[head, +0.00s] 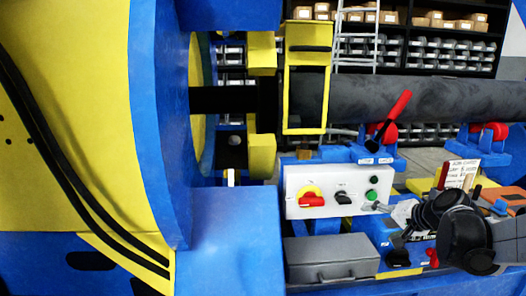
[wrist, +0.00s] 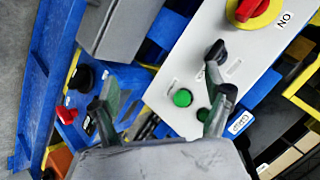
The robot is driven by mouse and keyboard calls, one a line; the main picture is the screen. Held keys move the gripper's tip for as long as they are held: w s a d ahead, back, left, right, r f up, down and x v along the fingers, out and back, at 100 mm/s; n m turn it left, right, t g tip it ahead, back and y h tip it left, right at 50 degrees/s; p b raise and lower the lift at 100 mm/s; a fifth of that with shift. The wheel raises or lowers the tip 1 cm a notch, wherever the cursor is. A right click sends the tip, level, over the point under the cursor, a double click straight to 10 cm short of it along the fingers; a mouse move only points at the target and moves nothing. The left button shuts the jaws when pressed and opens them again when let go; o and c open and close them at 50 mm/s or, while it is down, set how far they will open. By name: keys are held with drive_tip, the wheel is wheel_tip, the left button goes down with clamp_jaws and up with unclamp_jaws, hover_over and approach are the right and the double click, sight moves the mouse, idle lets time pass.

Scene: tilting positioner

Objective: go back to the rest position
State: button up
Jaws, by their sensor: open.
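My gripper (wrist: 162,100) is open and empty in the wrist view, its two fingers spread apart. It is in front of the white control panel (wrist: 205,65), with one finger overlapping the area of a green button (wrist: 182,97). Whether it touches the panel cannot be told. In the head view my dark arm comes in from the right, and my gripper (head: 388,210) is just right of the panel (head: 325,212). The panel carries a red rotary switch on a yellow plate (head: 311,197), a black selector (head: 343,197) and green buttons.
A grey box (head: 332,258) sits below the panel. A red-handled lever (head: 389,118) stands above it, near a thick dark pipe (head: 420,100). The large blue and yellow positioner (head: 155,120) fills the left. Shelves with bins (head: 430,50) stand behind.

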drive_tip(key=s+a+r+n+g+h, duration=0.15)
drive_tip(key=s+a+r+n, duration=0.25)
drive_tip(key=s+a, duration=0.85)
drive_tip(key=s+a+f+n+h, duration=0.15)
drive_tip(key=s+n, duration=0.25)
drive_tip(key=s, duration=1.2)
wheel_tip(320, 180, up, 18)
drive_tip(key=p, duration=1.8)
drive_tip(key=shift+w+d+f+g, duration=0.15)
drive_tip(key=shift+w+d+g, duration=0.1)
drive_tip(key=shift+w+g, duration=0.2)
